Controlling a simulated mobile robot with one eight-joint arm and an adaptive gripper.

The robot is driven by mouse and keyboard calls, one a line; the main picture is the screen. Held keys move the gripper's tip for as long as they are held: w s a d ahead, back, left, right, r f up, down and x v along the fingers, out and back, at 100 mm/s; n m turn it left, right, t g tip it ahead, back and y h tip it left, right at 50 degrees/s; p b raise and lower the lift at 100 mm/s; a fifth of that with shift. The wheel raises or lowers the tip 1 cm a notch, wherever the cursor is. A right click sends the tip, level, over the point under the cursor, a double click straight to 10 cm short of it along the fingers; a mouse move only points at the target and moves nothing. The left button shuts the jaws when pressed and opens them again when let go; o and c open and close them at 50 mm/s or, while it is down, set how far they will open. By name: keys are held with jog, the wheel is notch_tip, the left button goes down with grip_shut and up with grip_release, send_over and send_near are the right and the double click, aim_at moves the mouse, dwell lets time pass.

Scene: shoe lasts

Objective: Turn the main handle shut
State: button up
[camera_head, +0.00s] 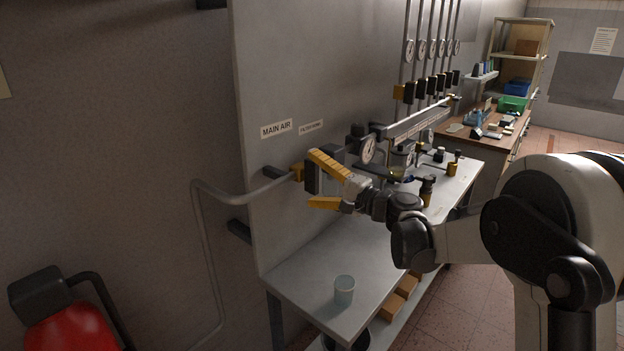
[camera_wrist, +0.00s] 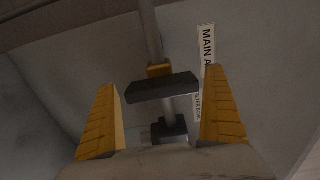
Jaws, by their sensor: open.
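The main handle is a black bar (camera_wrist: 162,88) on a yellow valve body (camera_wrist: 159,70), set in the grey pipe. It lies crosswise to the pipe in the wrist view. In the head view the handle (camera_head: 310,177) stands upright below the "MAIN AIR" label (camera_head: 276,129), partly hidden by my gripper. My gripper (camera_head: 311,179) is open, its two yellow fingers above and below the handle. In the wrist view my gripper (camera_wrist: 160,80) has a finger on either side of the bar, with narrow gaps seen at both ends. I cannot tell whether either finger touches it.
A grey bench (camera_head: 300,279) runs below the wall panel (camera_head: 290,70), with a pale cup (camera_head: 344,290) near its front. A round gauge (camera_head: 367,150) and bottles (camera_head: 427,190) are beyond my gripper. A red object (camera_head: 70,328) is at lower left.

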jog(key=v, duration=1.2)
